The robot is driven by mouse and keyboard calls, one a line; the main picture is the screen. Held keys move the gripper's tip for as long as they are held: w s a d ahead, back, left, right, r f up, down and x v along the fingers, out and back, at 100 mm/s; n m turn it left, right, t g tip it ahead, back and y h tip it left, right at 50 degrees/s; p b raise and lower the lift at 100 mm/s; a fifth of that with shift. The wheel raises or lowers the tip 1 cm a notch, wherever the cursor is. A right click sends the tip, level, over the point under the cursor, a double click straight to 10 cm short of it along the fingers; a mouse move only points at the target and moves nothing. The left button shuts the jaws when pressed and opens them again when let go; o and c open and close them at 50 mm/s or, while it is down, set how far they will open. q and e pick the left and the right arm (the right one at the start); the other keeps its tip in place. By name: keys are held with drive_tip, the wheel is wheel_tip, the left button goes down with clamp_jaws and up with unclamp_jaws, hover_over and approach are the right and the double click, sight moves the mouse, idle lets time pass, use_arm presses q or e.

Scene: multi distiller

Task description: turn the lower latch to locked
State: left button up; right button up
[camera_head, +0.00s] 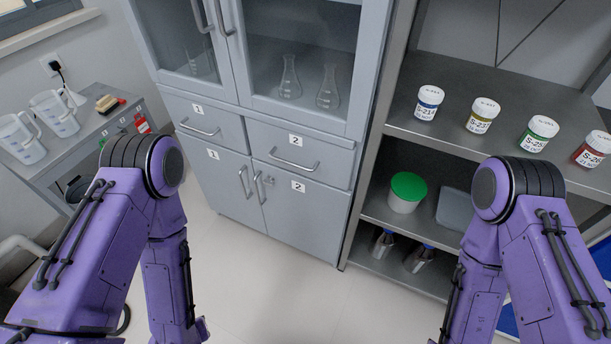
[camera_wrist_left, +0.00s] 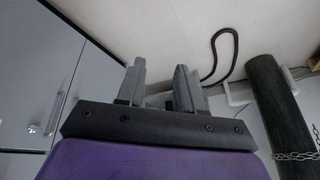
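The grey cabinet (camera_head: 222,185) stands ahead in the head view. Its lower double doors have two bar handles, with a small latch-like fitting (camera_head: 268,180) beside the right one. Its locked or unlocked position is too small to tell. In the left wrist view a door handle (camera_wrist_left: 57,108) and a small round fitting (camera_wrist_left: 32,128) show at the left, off to the side of my gripper. My left gripper (camera_wrist_left: 161,88) has its two fingers apart with nothing held between them. Both arms hang low in the head view, well short of the cabinet, and my right gripper is out of sight.
An open shelf (camera_head: 400,225) with labelled jars and a green-lidded tub (camera_head: 407,192) stands right of the cabinet. A side table (camera_head: 85,145) with jugs is at left. The floor (camera_head: 265,290) before the cabinet is clear. A dark chained cylinder (camera_wrist_left: 275,105) shows in the wrist view.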

use_arm(q)
drive_tip(key=w+d+f+m+t+b, duration=0.3)
drive_tip(key=w+f+m+b, duration=0.25)
drive_tip(key=w, duration=0.45)
drive_tip(key=m+t+h+b, duration=0.3)
drive_tip(key=m+t+b, duration=0.8)
drive_tip(key=m+b, duration=0.65)
approach(268, 184)
drive_tip(key=shift+m, duration=0.4)
drive_tip(key=w, duration=0.8)
drive_tip(key=shift+w+f+b, duration=0.25)
drive_tip(key=shift+b, duration=0.05)
clamp_jaws()
